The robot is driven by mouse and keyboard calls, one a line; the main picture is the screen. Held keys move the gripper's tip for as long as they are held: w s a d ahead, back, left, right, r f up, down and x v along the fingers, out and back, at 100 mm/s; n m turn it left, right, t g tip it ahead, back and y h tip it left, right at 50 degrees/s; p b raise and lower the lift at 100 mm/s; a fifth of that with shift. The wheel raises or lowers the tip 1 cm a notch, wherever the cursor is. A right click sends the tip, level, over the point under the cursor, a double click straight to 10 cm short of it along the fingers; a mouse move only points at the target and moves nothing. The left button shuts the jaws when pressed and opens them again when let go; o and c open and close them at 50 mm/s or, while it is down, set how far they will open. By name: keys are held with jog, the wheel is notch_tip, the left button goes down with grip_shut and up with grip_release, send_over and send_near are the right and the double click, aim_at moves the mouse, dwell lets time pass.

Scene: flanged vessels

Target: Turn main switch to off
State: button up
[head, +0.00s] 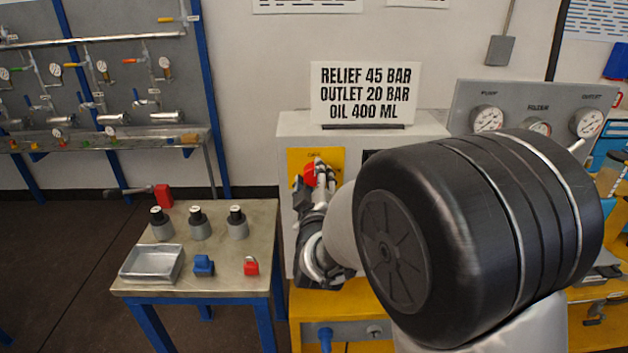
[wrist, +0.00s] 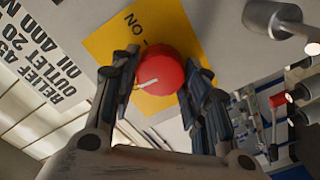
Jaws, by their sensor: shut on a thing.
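The main switch is a round red knob (wrist: 160,72) on a yellow plate (wrist: 122,38) marked "ON", on the front of a grey cabinet. In the wrist view a short white line on the knob points toward the lower left. My gripper (wrist: 168,88) has one finger on each side of the knob and is shut on it. In the head view the knob (head: 310,175) shows at the left of my gripper (head: 322,172), which partly covers it and the yellow plate (head: 332,156). Any "OFF" mark is hidden or out of view.
A sign (head: 365,93) stands on top of the cabinet. A gauge panel (head: 537,110) is at the right, partly behind my arm. A small table (head: 225,268) at the left bears several cylinders, a metal tray (head: 152,262) and blue and red padlock-like pieces. Floor at the left is clear.

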jog(key=shift+n, duration=0.5)
jog(key=o, duration=1.1)
jog(key=shift+c, duration=0.2)
jog(key=s, duration=1.2)
